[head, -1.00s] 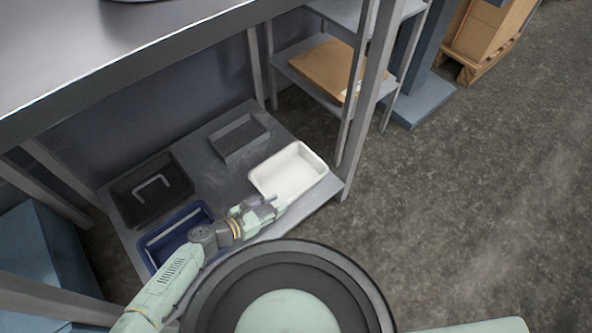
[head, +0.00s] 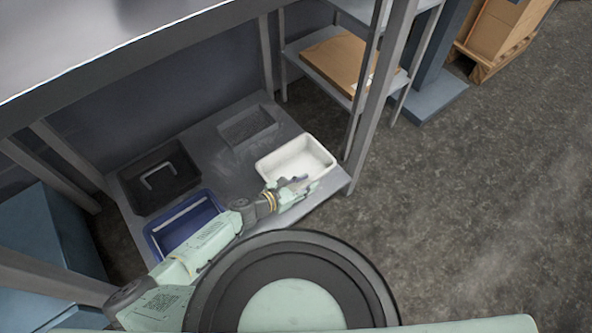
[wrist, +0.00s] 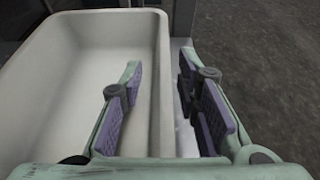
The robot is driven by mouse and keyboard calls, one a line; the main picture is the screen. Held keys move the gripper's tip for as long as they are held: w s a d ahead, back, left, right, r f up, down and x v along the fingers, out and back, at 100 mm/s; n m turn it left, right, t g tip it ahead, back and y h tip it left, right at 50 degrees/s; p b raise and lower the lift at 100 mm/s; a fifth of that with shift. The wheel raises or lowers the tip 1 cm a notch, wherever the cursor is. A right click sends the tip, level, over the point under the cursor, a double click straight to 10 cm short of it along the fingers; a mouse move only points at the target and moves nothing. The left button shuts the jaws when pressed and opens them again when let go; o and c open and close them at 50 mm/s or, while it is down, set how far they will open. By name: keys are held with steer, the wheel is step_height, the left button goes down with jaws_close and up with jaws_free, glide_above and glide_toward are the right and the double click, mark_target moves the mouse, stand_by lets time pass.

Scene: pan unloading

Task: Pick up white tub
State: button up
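The white tub (head: 297,155) is a shallow rectangular open tray on the right end of the low grey shelf under the workbench. In the wrist view its wall (wrist: 160,75) runs between my two fingers. My gripper (head: 300,186) is at the tub's near right edge. In the wrist view my gripper (wrist: 160,95) is open, with one purple-padded finger over the tub's inside and the other outside its wall. The pads look apart from the wall. The inside of the tub looks empty.
A shelf post (head: 372,95) stands close right of the tub.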

jaws_close()
stand_by(0.6)
